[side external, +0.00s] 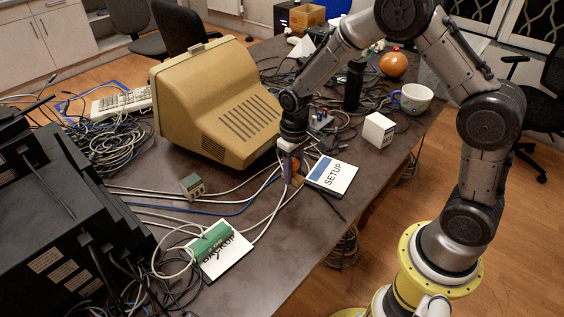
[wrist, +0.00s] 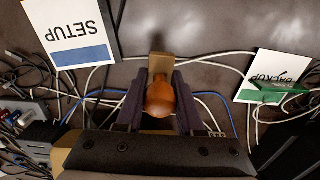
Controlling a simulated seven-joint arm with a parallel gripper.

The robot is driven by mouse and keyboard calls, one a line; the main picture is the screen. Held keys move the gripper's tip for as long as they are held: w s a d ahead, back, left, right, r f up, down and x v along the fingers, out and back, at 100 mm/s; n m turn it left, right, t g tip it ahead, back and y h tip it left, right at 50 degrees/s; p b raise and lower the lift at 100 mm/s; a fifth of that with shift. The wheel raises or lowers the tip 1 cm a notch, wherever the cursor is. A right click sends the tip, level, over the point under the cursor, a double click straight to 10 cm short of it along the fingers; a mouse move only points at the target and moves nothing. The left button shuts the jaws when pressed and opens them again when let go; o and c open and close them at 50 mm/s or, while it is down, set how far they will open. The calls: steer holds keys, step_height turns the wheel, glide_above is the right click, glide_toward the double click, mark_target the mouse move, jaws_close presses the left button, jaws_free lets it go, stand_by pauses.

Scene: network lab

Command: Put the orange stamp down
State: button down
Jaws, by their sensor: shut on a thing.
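The orange stamp (wrist: 160,98) is between the two fingers of my gripper (wrist: 160,110) in the wrist view, its round knob facing the camera and a tan block (wrist: 162,63) showing beyond it. My gripper (side external: 292,170) is shut on the stamp, at the table beside the SETUP card. In the side view the stamp is mostly hidden by the fingers, with a little orange showing. I cannot tell whether its base touches the table. The white SETUP card (side external: 333,175) with a blue band lies just right of my gripper. The BACKUP card (side external: 225,258) with a green band lies at the front left.
A beige monitor (side external: 215,100) stands behind and left of my gripper. Grey and blue cables cross the table (side external: 270,262). A small grey-green box (side external: 192,186), a white box (side external: 378,130) and a mug (side external: 412,98) stand around.

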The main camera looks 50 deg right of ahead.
steer(key=shift+m, duration=0.5)
steer(key=shift+s+f+m, duration=0.1)
steer(key=shift+s+m, duration=0.1)
steer(key=shift+m, duration=0.5)
steer(key=s+a+r+m, duration=0.2)
steer(key=s+m, duration=0.6)
steer(key=s+a+r+m, duration=0.3)
steer(key=s+m, duration=0.4)
steer(key=s, duration=0.1)
steer(key=shift+s+a+m, duration=0.2)
steer(key=shift+a+m, duration=0.1)
steer(key=shift+m, duration=0.1)
steer(key=shift+r, duration=0.1)
